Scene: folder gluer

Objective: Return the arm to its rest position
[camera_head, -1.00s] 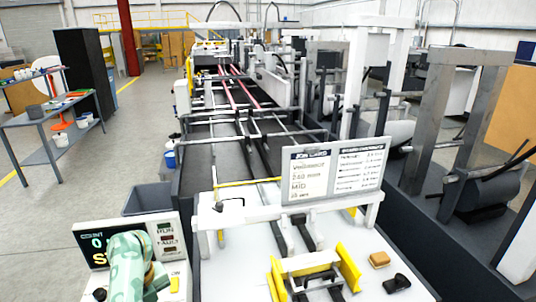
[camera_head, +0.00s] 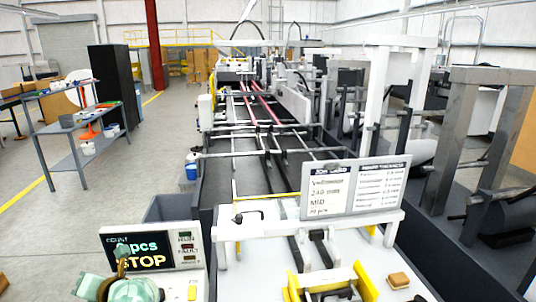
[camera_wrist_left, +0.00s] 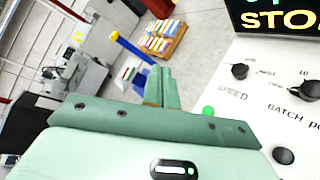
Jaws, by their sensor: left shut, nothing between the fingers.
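My left arm shows at the bottom left of the head view, pale green, low in front of the control panel (camera_head: 190,262). In the left wrist view my left gripper (camera_wrist_left: 160,85) is shut and empty, its fingers together. It is beside the panel (camera_wrist_left: 250,85) and points over the floor. The panel carries black knobs, a green button (camera_wrist_left: 208,111) and a display reading STOP (camera_wrist_left: 275,18). The display (camera_head: 150,252) also shows in the head view, mostly uncovered. My right gripper is not in either view.
The folder gluer (camera_head: 265,165) runs away from me with a job card (camera_head: 325,190) on its near end. Yellow guides (camera_head: 330,285) and a small tan block (camera_head: 398,280) are on the white bed. A grey bin (camera_head: 170,208) stands behind the panel. Floor at left is clear up to a shelf table (camera_head: 75,130).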

